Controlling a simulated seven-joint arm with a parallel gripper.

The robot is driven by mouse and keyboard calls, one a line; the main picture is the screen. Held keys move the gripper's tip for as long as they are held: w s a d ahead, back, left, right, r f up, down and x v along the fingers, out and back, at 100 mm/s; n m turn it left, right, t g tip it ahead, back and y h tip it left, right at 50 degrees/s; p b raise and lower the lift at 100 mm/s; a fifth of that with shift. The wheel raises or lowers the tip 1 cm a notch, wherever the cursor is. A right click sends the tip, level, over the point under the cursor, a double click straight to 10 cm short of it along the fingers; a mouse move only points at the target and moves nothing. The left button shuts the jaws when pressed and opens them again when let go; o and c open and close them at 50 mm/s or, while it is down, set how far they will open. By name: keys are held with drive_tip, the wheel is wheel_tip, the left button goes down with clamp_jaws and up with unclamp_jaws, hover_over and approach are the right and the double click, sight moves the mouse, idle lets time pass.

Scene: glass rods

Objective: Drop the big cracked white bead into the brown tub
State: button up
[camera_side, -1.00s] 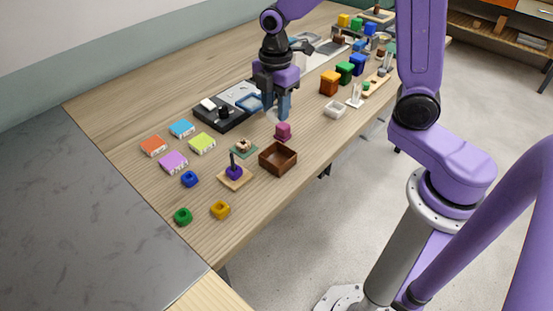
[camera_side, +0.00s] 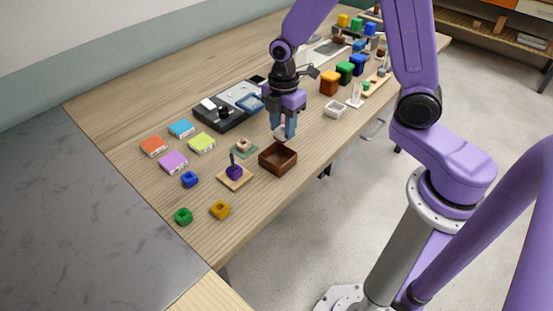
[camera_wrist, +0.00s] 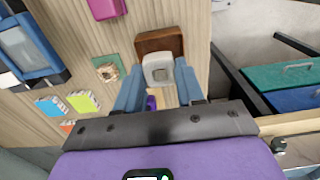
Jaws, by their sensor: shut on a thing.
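My gripper (camera_side: 284,131) is shut on the big white bead (camera_side: 279,134), held between its blue fingertips. In the wrist view the bead (camera_wrist: 157,69) looks like a rounded pale block with a hollow, between the two fingers (camera_wrist: 159,82). No crack can be made out on it. The brown tub (camera_side: 278,166) is a square open box on the table, just in front of and below the gripper in the side view. In the wrist view the tub (camera_wrist: 157,42) shows behind the bead, which covers part of it. The bead appears above the table, outside the tub.
A board with a purple peg piece (camera_side: 235,173) and a green tile (camera_side: 243,149) lie left of the tub. A magenta block (camera_wrist: 105,8) stands nearby, hidden in the side view. A white dish (camera_side: 335,110) sits to the right. The table's front edge is close to the tub.

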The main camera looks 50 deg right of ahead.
drive_tip(key=o, duration=1.1)
drive_tip(key=shift+r, duration=0.1)
wheel_tip(320, 180, up, 17)
drive_tip(key=shift+r, duration=0.15)
drive_tip(key=s+f+m, duration=0.1)
drive_tip(key=s+f, duration=0.1)
drive_tip(key=s, duration=0.5)
drive_tip(key=s+f+m, duration=0.2)
drive_tip(key=s+f, duration=0.1)
drive_tip(key=s, duration=0.5)
drive_tip(key=s+f+m, duration=0.2)
drive_tip(key=s+f, duration=0.1)
drive_tip(key=s, duration=0.4)
drive_tip(key=shift+s, duration=0.35)
